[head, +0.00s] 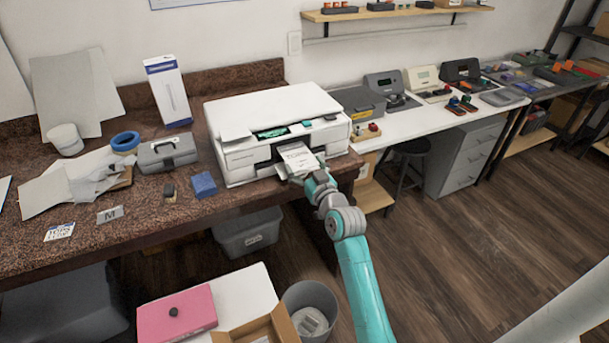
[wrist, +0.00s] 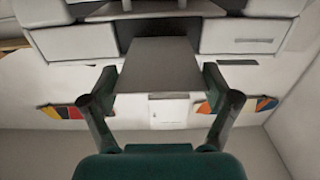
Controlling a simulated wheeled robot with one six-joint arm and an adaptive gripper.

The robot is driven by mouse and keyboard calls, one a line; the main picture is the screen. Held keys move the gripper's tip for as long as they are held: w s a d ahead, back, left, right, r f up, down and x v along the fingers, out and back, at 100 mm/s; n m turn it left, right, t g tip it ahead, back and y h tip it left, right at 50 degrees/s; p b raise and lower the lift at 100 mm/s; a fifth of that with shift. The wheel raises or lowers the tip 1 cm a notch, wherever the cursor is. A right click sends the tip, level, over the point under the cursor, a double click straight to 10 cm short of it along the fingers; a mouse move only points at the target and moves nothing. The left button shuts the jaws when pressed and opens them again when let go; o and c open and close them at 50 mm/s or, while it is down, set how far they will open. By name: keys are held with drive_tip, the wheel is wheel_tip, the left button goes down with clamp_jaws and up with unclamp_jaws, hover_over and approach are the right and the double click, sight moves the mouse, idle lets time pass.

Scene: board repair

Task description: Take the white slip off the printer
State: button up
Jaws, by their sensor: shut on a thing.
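The white printer (head: 275,125) stands on the brown speckled counter, and its front fills the top of the wrist view (wrist: 160,35). The white slip (head: 298,158) sticks out of the printer's front opening. In the wrist view the slip (wrist: 158,68) runs from the dark slot down between my fingers. My gripper (head: 304,176) is at the front of the printer, shut on the slip's outer end. In the wrist view the fingers of my gripper (wrist: 160,95) stand on both sides of the slip. The slip's inner end is hidden in the printer.
Left of the printer are a blue block (head: 203,184), a grey toolbox (head: 167,153) and a white box (head: 168,92). A grey bin (head: 311,308) and a pink case (head: 177,315) are below. A white bench (head: 412,122) stands to the right.

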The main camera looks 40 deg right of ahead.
drive_tip(key=shift+s+a+r, duration=0.1)
drive_tip(key=shift+a+r, duration=0.05)
drive_tip(key=shift+r, duration=0.4)
drive_tip(key=shift+s+a+r, duration=0.1)
drive_tip(key=shift+a+r, duration=0.05)
drive_tip(key=shift+r, duration=0.35)
drive_tip(key=s+a, duration=1)
drive_tip(key=a, duration=0.5)
drive_tip(key=shift+s+a, duration=0.25)
drive_tip(key=shift+s, duration=0.1)
